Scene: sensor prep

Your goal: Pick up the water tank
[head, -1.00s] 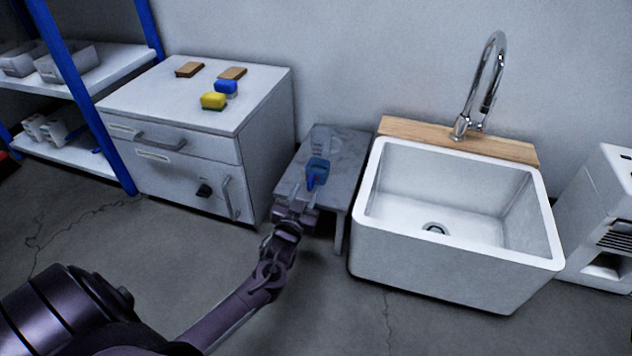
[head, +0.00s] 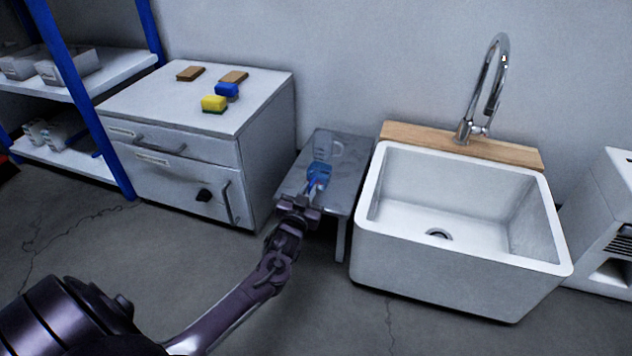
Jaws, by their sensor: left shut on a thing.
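A small translucent blue container (head: 319,171), which I take to be the water tank, is at the near part of a low grey table (head: 345,178). A clear jug-like shape with a handle (head: 328,148) shows right behind it; I cannot tell whether the two are one piece. My left gripper (head: 311,190) reaches in from the near side and is shut on the blue container. Its fingers partly hide the container's lower part. I cannot tell whether the container is clear of the tabletop. My right gripper is not in view.
A white drawer cabinet (head: 195,140) with yellow and blue sponges (head: 214,104) stands left of the table. A white sink (head: 450,265) with a tall tap (head: 492,85) stands close on the right. A white machine (head: 608,215) is at the far right. Open floor lies in front.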

